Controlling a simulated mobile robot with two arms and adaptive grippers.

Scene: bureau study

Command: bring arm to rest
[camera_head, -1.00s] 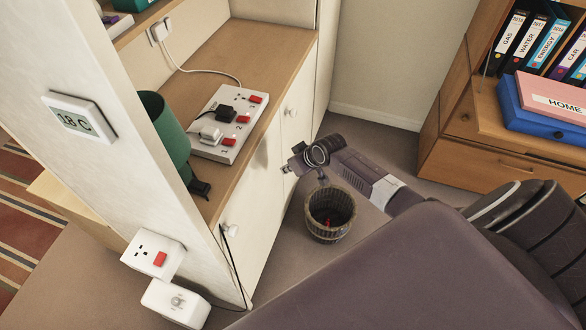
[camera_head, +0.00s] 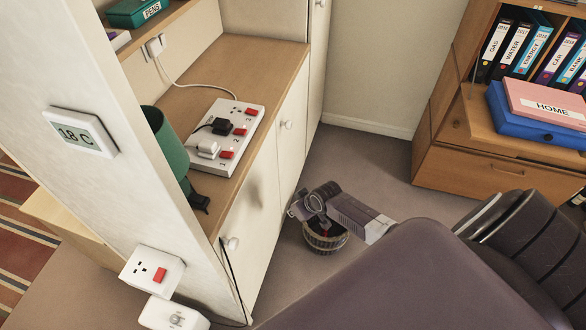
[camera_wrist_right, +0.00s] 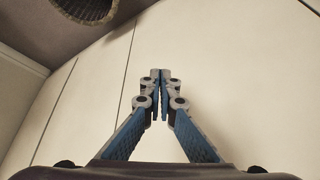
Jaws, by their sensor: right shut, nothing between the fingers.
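My right arm reaches in from the lower right. My left gripper is not in view.
The wicker basket (camera_head: 325,241) stands on the floor, partly hidden by my right gripper. The wooden counter (camera_head: 258,57) holds a power strip (camera_head: 247,118) and a green lamp (camera_head: 166,143). A wooden cabinet (camera_head: 480,175) stands at right. Carpet between is clear.

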